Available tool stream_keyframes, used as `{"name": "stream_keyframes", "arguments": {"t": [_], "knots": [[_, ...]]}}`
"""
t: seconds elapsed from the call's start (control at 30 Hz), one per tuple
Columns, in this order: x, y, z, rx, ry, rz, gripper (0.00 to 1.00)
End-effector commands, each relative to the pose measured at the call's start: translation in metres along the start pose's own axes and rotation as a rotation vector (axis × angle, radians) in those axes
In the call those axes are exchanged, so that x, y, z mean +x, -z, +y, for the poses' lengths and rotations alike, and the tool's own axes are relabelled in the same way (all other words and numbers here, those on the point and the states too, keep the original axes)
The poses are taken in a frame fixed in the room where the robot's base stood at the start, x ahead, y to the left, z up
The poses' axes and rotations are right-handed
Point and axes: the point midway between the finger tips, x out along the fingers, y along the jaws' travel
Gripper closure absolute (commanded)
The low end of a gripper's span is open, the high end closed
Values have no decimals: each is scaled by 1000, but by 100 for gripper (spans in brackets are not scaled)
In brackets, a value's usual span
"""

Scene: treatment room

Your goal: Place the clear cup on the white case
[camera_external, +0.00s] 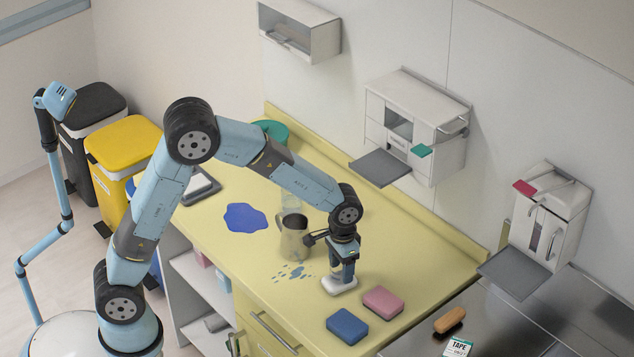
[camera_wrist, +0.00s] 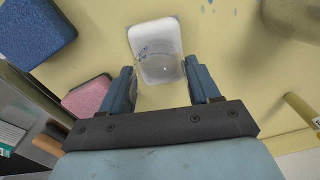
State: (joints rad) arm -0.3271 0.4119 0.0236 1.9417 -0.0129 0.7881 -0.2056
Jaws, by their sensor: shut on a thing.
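My gripper (camera_external: 343,268) points down over the yellow counter. Its two fingers (camera_wrist: 161,82) stand apart on either side of the clear cup (camera_wrist: 165,68) and are shut on it. The cup is see-through, so its outline is faint in the wrist view and mostly hidden by the fingers in the external view. The white case (camera_external: 340,288) lies on the counter directly under the gripper. In the wrist view the white case (camera_wrist: 152,32) shows behind and through the cup. I cannot tell whether the cup's base touches the case.
A metal jug (camera_external: 293,240) stands just left of my gripper. A pink sponge (camera_external: 383,301) and a blue sponge (camera_external: 347,326) lie in front. Blue drops (camera_external: 292,271) and a blue puddle (camera_external: 246,217) mark the counter. The counter's right rear is clear.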

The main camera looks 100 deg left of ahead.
Motion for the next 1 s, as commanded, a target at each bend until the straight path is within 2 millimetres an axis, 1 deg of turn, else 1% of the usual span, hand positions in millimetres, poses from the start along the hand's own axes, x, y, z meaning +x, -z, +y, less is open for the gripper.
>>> {"name": "stream_keyframes", "arguments": {"t": [0.1, 0.13, 0.37, 0.4, 0.63, 0.73, 0.87, 1.0], "knots": [[2, 0, 0, 0, 0, 0, 74], [2, 0, 0, 0, 0, 0, 36], [2, 0, 0, 0, 0, 0, 14], [2, 0, 0, 0, 0, 0, 12], [1, 0, 0, 0, 0, 0, 12], [-4, 0, 0, 0, 0, 1, 12], [-22, 1, 0, 0, -1, 4, 12], [-48, 0, 1, 1, -1, 5, 12]]}}
